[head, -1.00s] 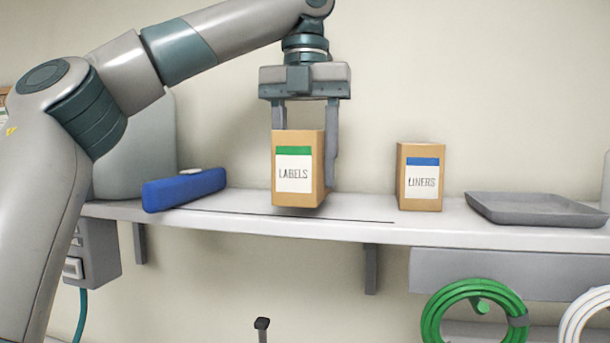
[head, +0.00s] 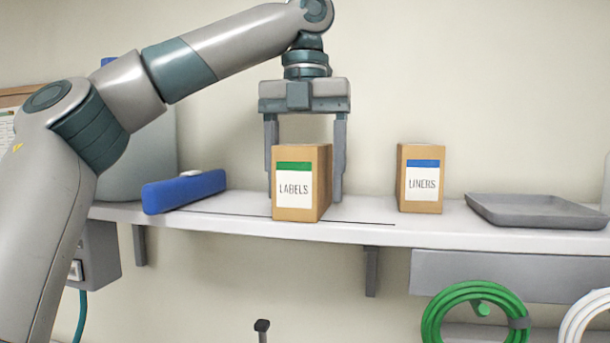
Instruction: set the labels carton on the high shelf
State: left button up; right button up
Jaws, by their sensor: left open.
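The labels carton (head: 295,205), tan with a green-striped white label, stands upright on the high shelf (head: 370,228). Its front is close to the shelf's front edge, over a dark line on the shelf top. My left gripper (head: 306,190) points down at the carton from above and behind. Its fingers are open, one to each side, and the left one is partly hidden behind the carton. A gap shows between the right finger and the carton. My right gripper is not in view.
The liners carton (head: 421,180) stands to the right, with a grey tray (head: 536,210) beyond it. A blue case (head: 184,190) lies to the left in front of a grey container (head: 150,150). Green hose (head: 440,318) hangs below. The shelf is clear between the two cartons.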

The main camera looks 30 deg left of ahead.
pick_arm(q)
jog(key=shift+r, duration=0.1)
jog(key=shift+d+r, duration=0.1)
jog(key=shift+r, duration=3.7)
